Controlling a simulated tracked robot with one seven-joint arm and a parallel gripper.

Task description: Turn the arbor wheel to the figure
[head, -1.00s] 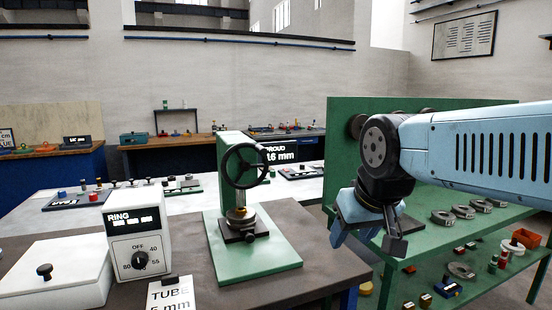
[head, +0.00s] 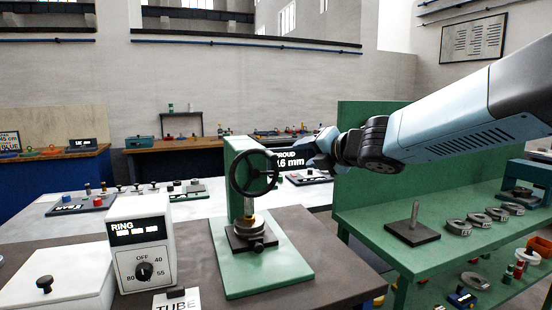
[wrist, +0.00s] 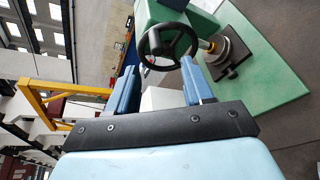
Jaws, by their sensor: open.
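The arbor wheel (head: 254,172) is a black spoked handwheel on the upper part of a green press (head: 238,150) standing on the dark bench. A dark sign (head: 297,159) behind it shows white figures, "6 mm", partly hidden by my gripper. My gripper (head: 318,150) is to the right of the wheel at about its height, apart from it. In the wrist view, its two blue fingers (wrist: 160,80) are spread and empty, with the wheel (wrist: 168,45) seen beyond the gap between them. The press base (head: 268,262) carries a metal post under the wheel.
A white RING box (head: 141,243) with a dial and a white lidded box (head: 60,275) stand left of the press. A TUBE card (head: 176,300) stands in front. A green shelf unit (head: 375,205) with metal rings and a spindle (head: 412,225) is at right.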

